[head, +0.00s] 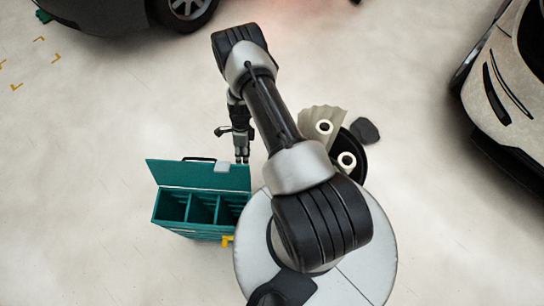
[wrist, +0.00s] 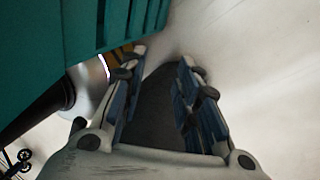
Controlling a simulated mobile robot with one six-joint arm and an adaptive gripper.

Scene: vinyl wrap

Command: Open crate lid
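The teal crate (head: 186,234) stands on the floor left of my base in the head view. Its lid (head: 180,174) is raised and stands up along the far edge, with the dark divided compartments open to view. A dark handle shows at the lid's top edge. My gripper (head: 242,159) is at the lid's right end, pointing down; whether it touches the lid cannot be told. In the wrist view my gripper (wrist: 161,57) has its fingers apart with nothing held between them. A teal crate surface (wrist: 45,55) fills the upper left there, beside the left finger.
Wrap rolls (head: 324,127) and a dark round thing lie right of my arm, by a dark lump (head: 365,130). A dark car (head: 110,12) stands at the top and a pale car (head: 515,90) at the right. The floor left of the crate is clear.

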